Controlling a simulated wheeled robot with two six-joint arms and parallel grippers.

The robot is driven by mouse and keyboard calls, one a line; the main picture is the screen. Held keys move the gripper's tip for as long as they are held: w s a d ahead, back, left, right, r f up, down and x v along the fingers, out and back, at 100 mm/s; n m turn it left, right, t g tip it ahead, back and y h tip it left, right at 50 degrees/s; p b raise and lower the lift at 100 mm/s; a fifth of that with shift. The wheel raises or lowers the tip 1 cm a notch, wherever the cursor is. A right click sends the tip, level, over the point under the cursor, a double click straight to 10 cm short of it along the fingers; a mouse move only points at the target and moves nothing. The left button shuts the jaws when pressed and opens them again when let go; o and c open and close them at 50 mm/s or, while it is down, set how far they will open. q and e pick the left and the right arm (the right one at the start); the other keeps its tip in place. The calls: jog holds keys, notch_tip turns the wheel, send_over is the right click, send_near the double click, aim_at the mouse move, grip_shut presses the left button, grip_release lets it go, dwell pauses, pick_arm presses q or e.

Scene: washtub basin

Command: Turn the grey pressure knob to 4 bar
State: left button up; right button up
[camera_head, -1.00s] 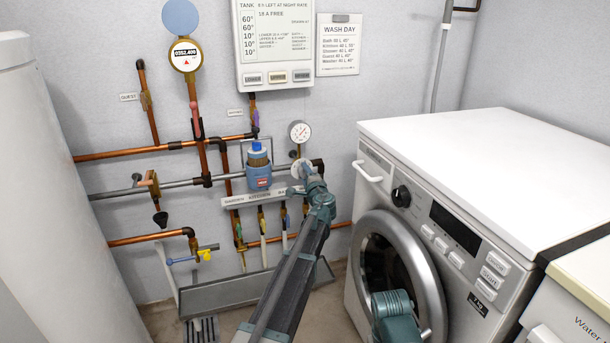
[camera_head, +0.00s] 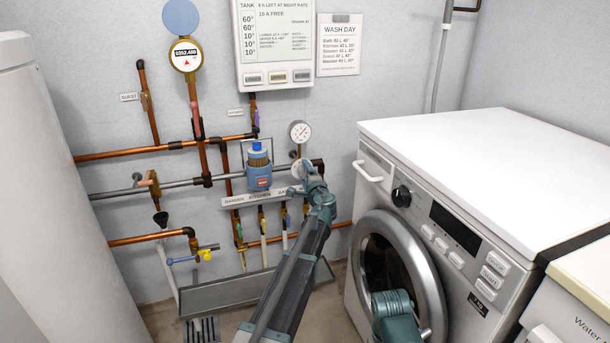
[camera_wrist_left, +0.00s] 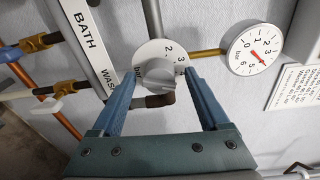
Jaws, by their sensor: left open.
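The grey pressure knob (camera_wrist_left: 157,76) sits on a round white dial plate (camera_wrist_left: 152,54) on the pipework; a 2 and a 3 show on the plate. My left gripper (camera_wrist_left: 159,75) is open, its two blue fingers on either side of the knob; I cannot tell whether they touch it. In the head view my left gripper (camera_head: 302,173) is at the dial and mostly hides the knob. The round pressure gauge (camera_head: 300,132) is just above it and shows larger in the left wrist view (camera_wrist_left: 254,48); its exact reading is too small to tell.
A blue-capped filter (camera_head: 258,170) stands left of my gripper. A valve label strip (camera_wrist_left: 92,45) runs close to the left finger. Copper and grey pipes cover the wall. A washing machine (camera_head: 490,165) stands to the right, and a white tank (camera_head: 50,190) to the left.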

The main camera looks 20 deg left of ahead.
pick_arm(q)
jog(key=v, duration=1.3)
jog(key=shift+s+p, duration=0.2)
jog(key=shift+p, duration=0.15)
jog(key=shift+d, duration=0.1)
jog(key=s+d+f+n+g+h+p, duration=0.1)
jog(key=s+d+f+n+g, duration=0.1)
jog(key=s+f+n+g, duration=0.5)
jog(key=s+d+f+g+h, duration=0.1)
jog(key=s+f, duration=0.5)
jog(key=s, duration=0.5)
jog(key=s+d+f+n+g+h, duration=0.1)
jog(key=s+d+f+g+h, duration=0.3)
jog(key=s, duration=0.5)
jog(key=s+d+f+n+g+h, duration=0.1)
jog(key=s+d+f+g, duration=0.15)
jog(key=s+d, duration=0.5)
notch_tip(320, 180, up, 39)
jog(key=s+p, duration=0.2)
jog(key=p, duration=3.6)
jog(key=shift+a+f+g+p, duration=0.15)
jog(key=shift+a+g+p, duration=0.2)
jog(key=shift+a+p, duration=0.1)
